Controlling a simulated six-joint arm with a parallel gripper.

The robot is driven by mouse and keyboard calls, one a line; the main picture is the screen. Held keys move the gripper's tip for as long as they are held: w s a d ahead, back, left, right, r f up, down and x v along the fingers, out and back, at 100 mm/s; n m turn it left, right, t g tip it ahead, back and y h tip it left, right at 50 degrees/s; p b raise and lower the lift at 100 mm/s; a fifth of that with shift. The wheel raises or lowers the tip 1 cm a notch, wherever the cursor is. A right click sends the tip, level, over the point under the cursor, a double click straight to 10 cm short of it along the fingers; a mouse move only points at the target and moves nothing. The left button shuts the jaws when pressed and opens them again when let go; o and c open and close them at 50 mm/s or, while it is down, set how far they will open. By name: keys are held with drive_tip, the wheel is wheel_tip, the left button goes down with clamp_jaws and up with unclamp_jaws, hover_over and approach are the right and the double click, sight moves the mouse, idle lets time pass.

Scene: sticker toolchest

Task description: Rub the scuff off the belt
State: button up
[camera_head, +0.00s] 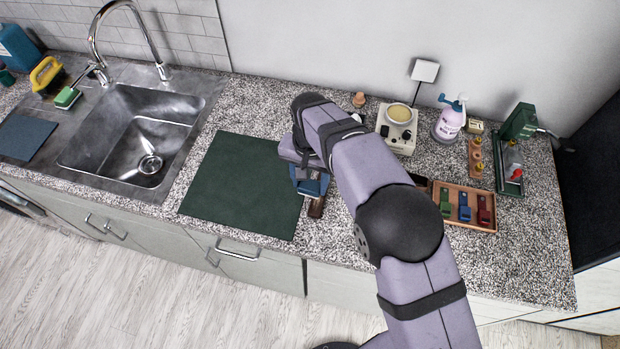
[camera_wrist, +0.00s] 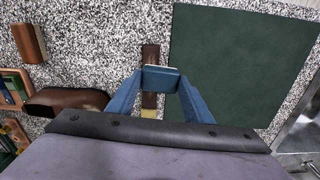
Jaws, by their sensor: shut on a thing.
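The belt shows in the wrist view as a narrow dark brown strip (camera_wrist: 150,53) lying along the left edge of the green mat. In the head view a short brown end of it (camera_head: 316,208) shows below my gripper. My gripper (camera_wrist: 160,78) has its blue fingers shut on a small blue block with a whitish far edge (camera_wrist: 161,67). The block is over the strip and hides part of it; I cannot tell if it touches. A pale yellowish patch (camera_wrist: 149,113) shows on the strip between the fingers. I cannot make out a scuff. My gripper is partly hidden in the head view (camera_head: 312,184).
The dark green mat (camera_head: 240,185) lies beside the strip, with the sink (camera_head: 140,135) further left. A tray (camera_head: 470,226) of green, blue and red tools stands right. A brown roll (camera_wrist: 65,101) and brown block (camera_wrist: 30,44) lie nearby. A heater pot (camera_head: 397,130) stands behind.

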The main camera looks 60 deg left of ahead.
wheel_tip(320, 180, down, 4)
drive_tip(key=shift+f+b, duration=0.1)
drive_tip(key=shift+b, duration=1.1)
drive_tip(key=shift+w+d+f, duration=0.3)
drive_tip(key=shift+f, duration=0.05)
drive_tip(key=shift+c, duration=0.3)
drive_tip(key=shift+w+d+f, duration=0.15)
drive_tip(key=shift+w+d, duration=0.9)
drive_tip(key=shift+d, duration=0.05)
drive_tip(key=shift+w+a, duration=0.65)
drive_tip(key=shift+w, duration=0.1)
drive_tip(key=s+a, duration=0.2)
drive_tip(key=s, duration=0.1)
drive_tip(key=shift+a, duration=0.35)
drive_tip(key=shift+w+a, duration=0.35)
drive_tip(key=shift+a, duration=0.05)
drive_tip(key=shift+w+a, duration=0.2)
drive_tip(key=shift+w, duration=0.2)
drive_tip(key=shift+w+d, duration=1.4)
drive_tip(key=shift+d, duration=0.05)
drive_tip(key=shift+w+a, duration=0.6)
drive_tip(key=shift+a, duration=0.15)
drive_tip(key=shift+s+a, duration=1.35)
drive_tip(key=shift+s, duration=0.05)
wheel_tip(320, 180, up, 3)
drive_tip(key=shift+a+f+p, duration=0.15)
drive_tip(key=shift+p, duration=0.4)
drive_tip(key=shift+r+p, duration=2.1)
drive_tip(key=shift+r, duration=0.65)
